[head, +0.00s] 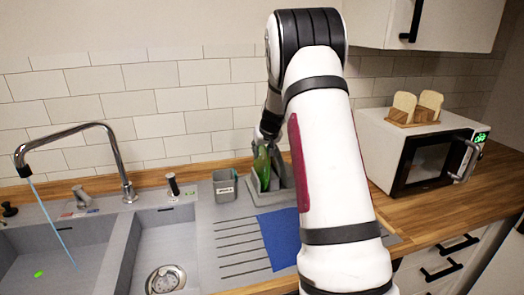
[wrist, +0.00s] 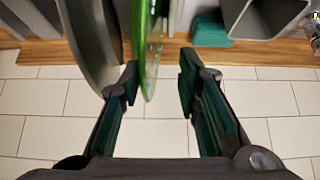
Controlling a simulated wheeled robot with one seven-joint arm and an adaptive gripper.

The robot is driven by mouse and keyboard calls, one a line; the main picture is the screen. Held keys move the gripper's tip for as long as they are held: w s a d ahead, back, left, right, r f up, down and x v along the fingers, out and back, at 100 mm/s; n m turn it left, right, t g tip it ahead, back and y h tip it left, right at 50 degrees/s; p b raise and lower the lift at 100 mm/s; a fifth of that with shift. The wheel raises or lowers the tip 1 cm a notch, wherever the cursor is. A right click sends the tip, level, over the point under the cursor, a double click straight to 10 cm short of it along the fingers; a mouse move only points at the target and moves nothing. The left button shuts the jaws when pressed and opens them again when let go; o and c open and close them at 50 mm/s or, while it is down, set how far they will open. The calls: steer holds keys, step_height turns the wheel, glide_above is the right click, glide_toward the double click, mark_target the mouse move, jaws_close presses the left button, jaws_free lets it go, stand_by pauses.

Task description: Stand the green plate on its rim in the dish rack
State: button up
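The green plate (head: 262,168) stands roughly upright on its edge in the grey dish rack (head: 268,197) at the back of the counter in the head view. In the wrist view the green plate (wrist: 139,35) shows nearly edge-on, its lower end just inside my left finger. My gripper (wrist: 158,85) is open, with a clear gap between the plate and the right finger. I cannot tell whether the left finger touches the plate. In the head view my gripper (head: 268,130) is above the plate, partly hidden by my arm. The plate's lowest edge is hidden.
A grey curved piece (wrist: 90,40) is close beside the plate in the wrist view. A grey holder (head: 224,186) stands left of the rack, and a blue cloth (head: 280,238) lies in front. The sink (head: 165,245) is left; a microwave (head: 425,150) is right. The tiled wall is close behind.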

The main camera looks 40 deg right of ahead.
steer(key=v, duration=1.2)
stand_by(0.3)
